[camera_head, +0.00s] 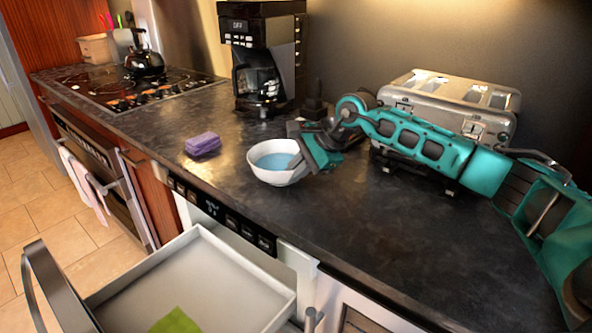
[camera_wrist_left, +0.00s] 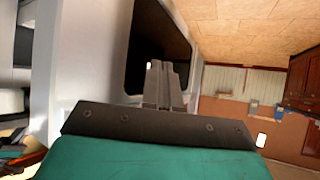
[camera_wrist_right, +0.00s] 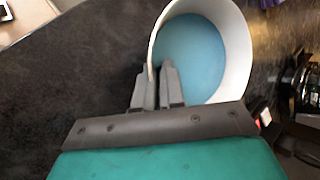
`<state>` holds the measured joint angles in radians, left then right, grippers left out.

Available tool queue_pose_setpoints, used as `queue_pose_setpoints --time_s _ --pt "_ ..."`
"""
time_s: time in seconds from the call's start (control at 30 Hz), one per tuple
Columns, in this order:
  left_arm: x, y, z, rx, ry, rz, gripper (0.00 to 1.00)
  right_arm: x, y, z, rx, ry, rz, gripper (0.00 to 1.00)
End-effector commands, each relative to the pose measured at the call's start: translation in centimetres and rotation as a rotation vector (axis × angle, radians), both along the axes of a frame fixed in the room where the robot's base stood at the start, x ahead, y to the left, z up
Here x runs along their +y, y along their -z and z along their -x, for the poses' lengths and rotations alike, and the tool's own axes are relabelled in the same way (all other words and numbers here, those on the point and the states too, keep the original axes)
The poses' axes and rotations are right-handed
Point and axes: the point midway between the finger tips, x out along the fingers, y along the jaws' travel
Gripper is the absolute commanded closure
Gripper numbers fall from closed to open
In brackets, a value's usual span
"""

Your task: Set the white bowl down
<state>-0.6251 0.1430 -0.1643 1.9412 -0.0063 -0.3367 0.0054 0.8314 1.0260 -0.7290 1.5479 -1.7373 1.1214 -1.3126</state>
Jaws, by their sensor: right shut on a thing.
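The white bowl (camera_head: 259,174), blue inside, is upright at the front of the dark countertop, near its edge. I cannot tell whether its base touches the counter. My right gripper (camera_head: 297,163) is shut on the bowl's right rim. In the right wrist view the fingers (camera_wrist_right: 158,88) pinch the wall of the bowl (camera_wrist_right: 237,50). My left gripper shows only in the left wrist view, where its fingers (camera_wrist_left: 164,86) are together with nothing between them.
A purple sponge (camera_head: 203,144) lies left of the bowl. A coffee maker (camera_head: 262,60) and a toaster (camera_head: 450,95) stand behind. An open white drawer (camera_head: 225,262) with a green item (camera_head: 176,322) juts out below. The countertop (camera_head: 370,235) at front right is clear.

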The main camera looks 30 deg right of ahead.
Motion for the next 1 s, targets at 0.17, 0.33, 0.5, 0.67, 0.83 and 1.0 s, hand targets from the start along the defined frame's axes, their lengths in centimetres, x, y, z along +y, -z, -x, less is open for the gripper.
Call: queue_pose_setpoints --time_s 0.17,0.33,0.5,0.67,0.83,1.0 --pt "0.0 0.2 -0.2 -0.004 0.000 -0.001 1.00 0.0 0.3 0.0 0.000 0.000 0.000 0.91" --pt "0.0 0.1 -0.2 -0.005 0.000 0.000 1.00 0.0 0.2 0.0 0.001 0.000 0.000 0.74" --pt "0.1 0.1 -0.2 -0.005 -0.001 -0.001 1.00 0.0 0.2 0.0 0.001 0.000 0.000 0.66" --pt "0.1 0.0 -0.2 -0.005 -0.001 -0.001 1.00 0.0 0.1 0.0 0.000 0.000 0.000 0.66" --pt "0.1 -0.1 -0.2 -0.004 -0.002 -0.002 1.00 -0.5 -1.0 0.5 -0.001 0.001 0.003 0.66" --pt "0.1 0.1 -0.1 -0.003 -0.002 -0.002 1.00 -1.8 -3.9 2.2 -0.002 0.002 0.005 0.66"
